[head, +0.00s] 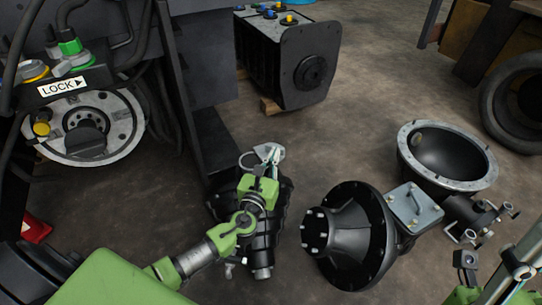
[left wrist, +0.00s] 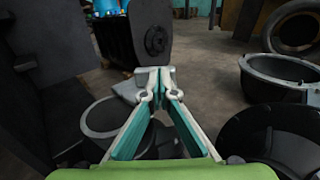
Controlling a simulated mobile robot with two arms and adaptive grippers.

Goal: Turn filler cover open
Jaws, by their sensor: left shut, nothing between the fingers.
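No part is plainly marked as the filler cover, so I cannot tell which it is. At the upper left of the head view, a green cap (head: 70,47) and a yellow-ringed cap (head: 34,71) sit above a white LOCK label (head: 62,87) with an arrow. My left gripper (head: 268,152) is in the middle of the head view, well right of these caps and apart from them, above a black ribbed part. In the left wrist view its fingertips (left wrist: 155,74) meet with nothing between them. Part of my right arm shows at the lower right; its fingers are not visible.
A grey round plate (head: 120,112) lies below the label, with dark hoses around it. The black ribbed part (head: 283,215) lies on the floor. A black cone-shaped housing (head: 345,260) and a bowl-shaped housing (head: 480,165) lie right. A black battery-like box (head: 275,70) stands behind. Floor between is clear.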

